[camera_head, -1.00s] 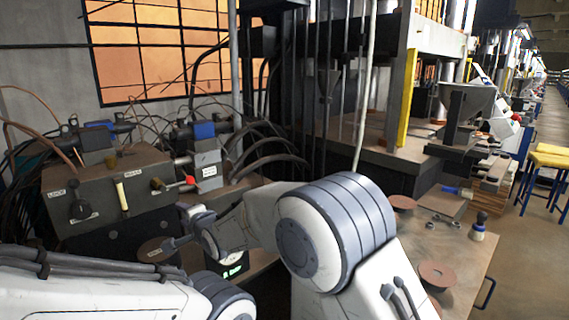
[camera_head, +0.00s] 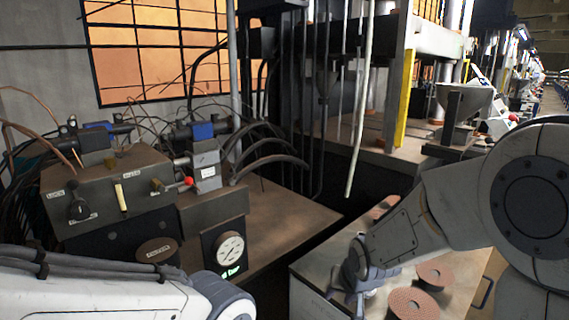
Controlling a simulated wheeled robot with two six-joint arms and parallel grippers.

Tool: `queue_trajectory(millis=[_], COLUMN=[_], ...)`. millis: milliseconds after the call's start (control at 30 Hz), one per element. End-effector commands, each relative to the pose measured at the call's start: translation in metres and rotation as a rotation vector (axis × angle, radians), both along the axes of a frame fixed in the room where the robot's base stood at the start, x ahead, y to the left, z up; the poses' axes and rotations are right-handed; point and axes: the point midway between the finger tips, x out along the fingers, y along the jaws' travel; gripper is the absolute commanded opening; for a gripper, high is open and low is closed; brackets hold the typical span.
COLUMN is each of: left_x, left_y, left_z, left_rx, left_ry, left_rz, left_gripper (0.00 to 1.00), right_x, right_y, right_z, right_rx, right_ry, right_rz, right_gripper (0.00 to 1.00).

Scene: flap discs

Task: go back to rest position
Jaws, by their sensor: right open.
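My right arm reaches in from the right edge. Its gripper (camera_head: 346,294) is open over the left front part of the wooden worktable (camera_head: 318,272), and no object shows between its fingers. Brown flap discs lie on this table: one (camera_head: 434,275) right of the gripper, a nearer one (camera_head: 412,304) and a partly hidden one (camera_head: 384,206) farther back. My left arm (camera_head: 100,292) lies across the lower left corner; its gripper is not in view.
At left stands a machine with a control box (camera_head: 115,185), a red-tipped lever (camera_head: 188,181), a brown round part (camera_head: 157,250) and a dial gauge (camera_head: 230,250). Bare brown surface (camera_head: 285,220) lies right of it. A pale hanging rod (camera_head: 360,110) ends above the gap between the tables.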

Motion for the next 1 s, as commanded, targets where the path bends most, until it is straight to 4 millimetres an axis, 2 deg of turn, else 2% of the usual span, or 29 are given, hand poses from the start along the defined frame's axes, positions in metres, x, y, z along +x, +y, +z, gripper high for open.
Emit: queue_trajectory(millis=[33,200,467,767,1000], left_x=[0.000,0.000,0.000,0.000,0.000], left_y=[0.000,0.000,0.000,0.000,0.000], left_z=[0.000,0.000,0.000,0.017,0.034], left_rx=[0.000,0.000,0.000,0.000,0.000], left_ry=[0.000,0.000,0.000,0.000,0.000], left_rz=[0.000,0.000,0.000,0.000,0.000], left_gripper=[0.50,0.50,0.50,0.50,0.50], right_x=[-0.014,-0.058,-0.115,-0.139,-0.175], right_y=[-0.012,-0.039,-0.064,-0.016,0.029], right_z=[-0.003,-0.014,-0.026,0.007,0.041], right_rx=[-0.024,-0.091,-0.145,-0.154,-0.163], right_ry=[0.028,0.122,0.243,0.276,0.313], right_rz=[0.014,0.081,0.175,0.348,0.533], right_gripper=[0.42,0.42,0.42,0.42,0.42])
